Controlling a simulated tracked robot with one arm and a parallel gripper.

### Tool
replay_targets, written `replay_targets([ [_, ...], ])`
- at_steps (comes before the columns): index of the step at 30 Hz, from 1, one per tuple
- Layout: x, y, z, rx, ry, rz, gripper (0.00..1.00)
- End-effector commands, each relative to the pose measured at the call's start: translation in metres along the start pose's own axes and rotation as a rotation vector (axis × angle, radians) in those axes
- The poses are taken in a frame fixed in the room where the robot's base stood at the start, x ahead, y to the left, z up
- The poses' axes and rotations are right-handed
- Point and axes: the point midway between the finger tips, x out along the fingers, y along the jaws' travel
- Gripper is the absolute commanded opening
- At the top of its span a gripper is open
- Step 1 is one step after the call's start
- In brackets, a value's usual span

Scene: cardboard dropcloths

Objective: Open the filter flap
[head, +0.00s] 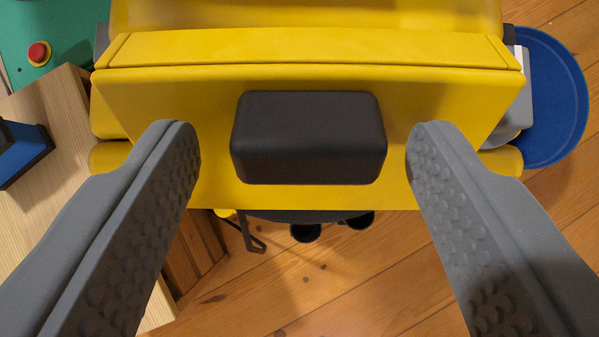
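A yellow machine (300,15) fills the top of the view. On its near side is a yellow flap (430,110) with a dark grey block-shaped handle (308,138) in its middle. I cannot tell for certain whether the flap is fully closed. My gripper (303,138) is open, with one grey ridged finger on each side of the handle. A gap shows between each finger and the handle, and nothing is held. The fingertips overlap the flap in the picture; I cannot tell whether they touch it.
A wooden surface (50,190) with a blue and black object (22,155) lies at left. A red button (39,53) sits on a green surface (70,20) at upper left. A blue round tray (565,95) is at right. Wooden floor (360,275) shows below, with black parts under the machine.

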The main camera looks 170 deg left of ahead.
Motion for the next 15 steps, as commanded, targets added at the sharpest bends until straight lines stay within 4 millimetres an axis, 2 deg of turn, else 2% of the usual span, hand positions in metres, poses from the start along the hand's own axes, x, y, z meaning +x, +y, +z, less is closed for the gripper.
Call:
replay_targets([
  [15,-0.0057,0.0015,-0.0048,-0.004,-0.001,0.002,0.58],
])
